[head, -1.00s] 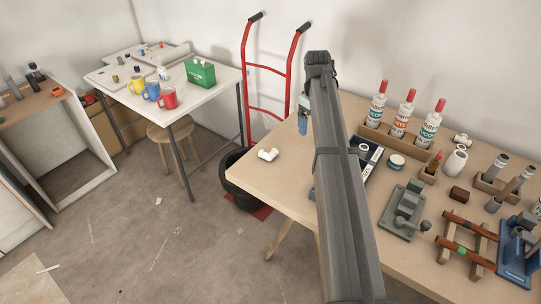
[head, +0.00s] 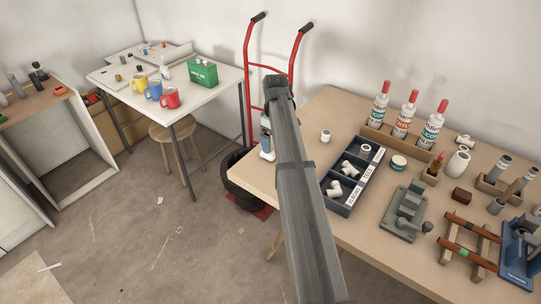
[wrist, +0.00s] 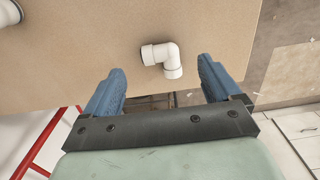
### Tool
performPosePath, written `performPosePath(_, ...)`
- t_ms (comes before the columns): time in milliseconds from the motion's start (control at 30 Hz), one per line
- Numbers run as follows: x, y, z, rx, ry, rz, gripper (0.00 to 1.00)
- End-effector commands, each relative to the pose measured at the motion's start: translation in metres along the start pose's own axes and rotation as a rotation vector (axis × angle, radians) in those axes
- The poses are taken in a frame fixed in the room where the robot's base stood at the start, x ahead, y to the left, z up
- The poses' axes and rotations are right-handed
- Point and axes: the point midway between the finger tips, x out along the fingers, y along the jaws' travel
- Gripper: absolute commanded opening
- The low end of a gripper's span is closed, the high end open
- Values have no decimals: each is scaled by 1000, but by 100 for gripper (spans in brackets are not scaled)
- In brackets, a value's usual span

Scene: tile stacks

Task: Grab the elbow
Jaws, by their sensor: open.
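The white pipe elbow (wrist: 163,57) lies on the wooden workbench (wrist: 60,60), close to its edge. In the head view my gripper (head: 266,140) hangs over the bench's left corner, largely hidden by my arm. A small white patch of the elbow (head: 268,156) shows just below it. I cannot tell the exact height gap.
A white coupling (head: 326,135) stands on the bench to the right. A dark compartment tray (head: 347,208) with white fittings lies beyond my arm. Red-capped bottles (head: 405,115) stand in a wooden holder. A red hand truck (head: 270,110) stands behind the bench corner.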

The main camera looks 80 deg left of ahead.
Motion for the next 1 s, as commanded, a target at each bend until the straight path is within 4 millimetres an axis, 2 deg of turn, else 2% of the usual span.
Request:
performPosePath(267,17,0,0,0,0,1,90)
performPosePath(633,60,0,-2,1,0,0,90)
performPosePath(900,63,0,-2,1,1,1,90)
performPosePath(1000,63,0,-2,1,1,1,81)
